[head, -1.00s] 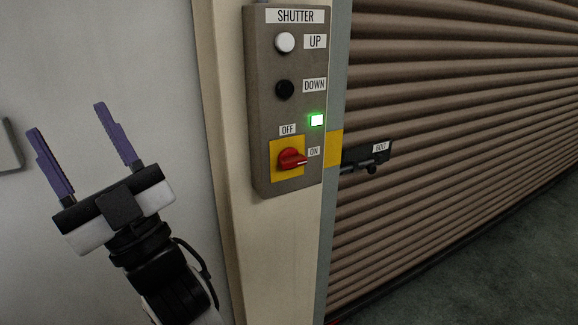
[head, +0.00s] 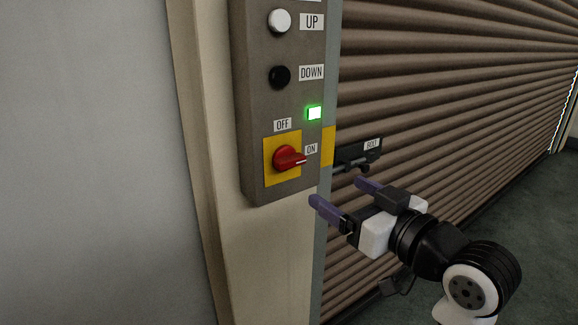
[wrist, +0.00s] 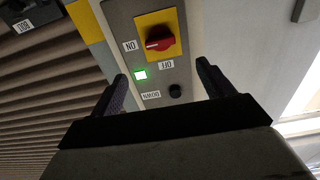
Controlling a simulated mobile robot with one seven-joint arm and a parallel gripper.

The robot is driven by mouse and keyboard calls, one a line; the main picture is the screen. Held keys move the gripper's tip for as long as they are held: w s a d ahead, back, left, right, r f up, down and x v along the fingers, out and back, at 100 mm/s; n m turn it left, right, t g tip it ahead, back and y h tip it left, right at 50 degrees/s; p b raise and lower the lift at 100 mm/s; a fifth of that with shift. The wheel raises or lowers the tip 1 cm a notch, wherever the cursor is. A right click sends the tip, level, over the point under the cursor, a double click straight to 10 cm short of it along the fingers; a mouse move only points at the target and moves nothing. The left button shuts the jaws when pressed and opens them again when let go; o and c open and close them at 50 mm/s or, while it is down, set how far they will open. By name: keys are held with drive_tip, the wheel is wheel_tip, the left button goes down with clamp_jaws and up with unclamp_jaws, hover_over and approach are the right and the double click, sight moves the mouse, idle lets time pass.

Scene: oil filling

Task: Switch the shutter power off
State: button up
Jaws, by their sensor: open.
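The red rotary switch (head: 287,158) sits on a yellow plate (head: 269,172) low on the grey shutter panel (head: 256,100). Its handle points right, toward the ON label (head: 311,149); the OFF label (head: 282,125) is above it. A green light (head: 314,113) is lit. My gripper (head: 338,192) is open and empty, below and right of the switch, in front of the shutter's edge. In the wrist view the red switch (wrist: 160,38) appears upside down, beyond and between the open fingers (wrist: 160,85), not touched.
The white UP button (head: 280,21) and black DOWN button (head: 280,76) are above the switch. A black bolt (head: 357,157) sticks out on the shutter (head: 450,70), close behind my gripper. The wall at left is clear.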

sight(294, 164)
drive_tip(key=p+x, duration=0.2)
drive_tip(key=x, duration=1.1)
drive_tip(key=shift+w+a+p, duration=0.15)
drive_tip(key=shift+w+p, duration=0.1)
drive_tip(key=shift+p, duration=0.1)
drive_tip(key=c, duration=1)
